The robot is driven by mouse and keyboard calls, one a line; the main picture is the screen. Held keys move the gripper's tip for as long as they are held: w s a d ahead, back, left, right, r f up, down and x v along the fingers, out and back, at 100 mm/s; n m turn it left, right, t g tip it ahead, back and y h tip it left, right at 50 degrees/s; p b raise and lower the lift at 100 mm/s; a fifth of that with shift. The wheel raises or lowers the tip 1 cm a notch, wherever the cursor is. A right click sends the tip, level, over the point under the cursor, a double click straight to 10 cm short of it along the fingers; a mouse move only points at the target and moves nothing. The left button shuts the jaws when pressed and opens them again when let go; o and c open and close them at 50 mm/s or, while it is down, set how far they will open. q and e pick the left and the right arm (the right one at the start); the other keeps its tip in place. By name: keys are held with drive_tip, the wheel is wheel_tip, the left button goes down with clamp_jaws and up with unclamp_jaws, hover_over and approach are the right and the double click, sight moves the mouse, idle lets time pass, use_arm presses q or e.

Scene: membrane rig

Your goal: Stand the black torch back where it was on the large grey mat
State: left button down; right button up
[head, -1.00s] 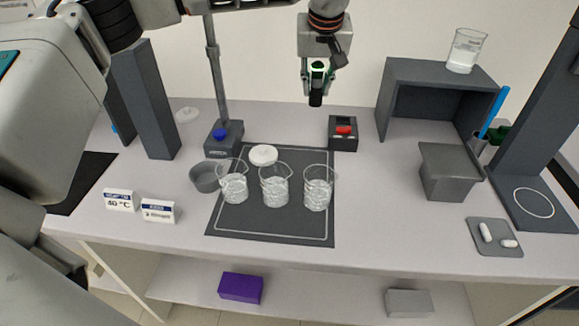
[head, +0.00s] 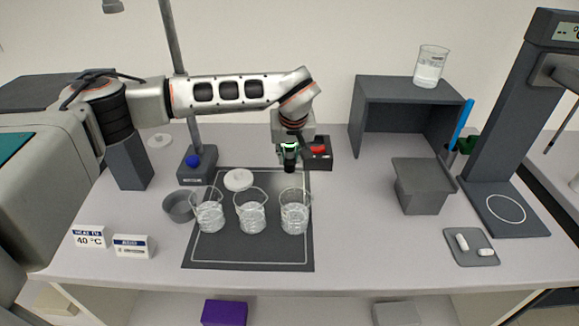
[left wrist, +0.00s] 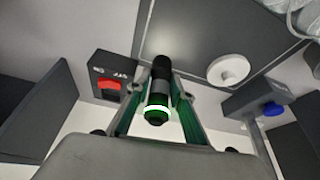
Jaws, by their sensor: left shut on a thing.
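My left gripper (head: 289,150) is shut on the black torch (head: 289,164), which has a bright ring near its top. The torch is upright, lens end down, over the back right part of the large grey mat (head: 250,257). I cannot tell how high its lower end is above the mat. In the left wrist view the torch (left wrist: 160,82) sits between the green finger pads of the gripper (left wrist: 158,100). The mat (left wrist: 190,35) shows behind it. My right gripper is not in view.
Several vessels stand nearby: beakers (head: 209,215), (head: 251,215) and (head: 295,215) on the mat's middle, a white disc (head: 238,180) behind them. A box with a red switch (head: 318,153) is close behind the torch on the right. A blue-knobbed stand (head: 197,166) is left.

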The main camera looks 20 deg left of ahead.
sight(291, 162)
use_arm(q)
drive_tip(key=shift+f, duration=2.1)
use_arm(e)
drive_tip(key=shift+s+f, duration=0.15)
use_arm(q)
drive_tip(key=shift+f, duration=0.1)
drive_tip(key=c, duration=1.8)
unclamp_jaws()
drive_tip(key=shift+d+r, duration=0.1)
drive_tip(key=shift+r, duration=0.2)
drive_tip(key=b+v, duration=0.1)
drive_tip(key=v, duration=1)
drive_tip(key=shift+s+r, duration=0.15)
drive_tip(key=shift+s, duration=0.1)
drive_tip(key=shift+r, duration=0.1)
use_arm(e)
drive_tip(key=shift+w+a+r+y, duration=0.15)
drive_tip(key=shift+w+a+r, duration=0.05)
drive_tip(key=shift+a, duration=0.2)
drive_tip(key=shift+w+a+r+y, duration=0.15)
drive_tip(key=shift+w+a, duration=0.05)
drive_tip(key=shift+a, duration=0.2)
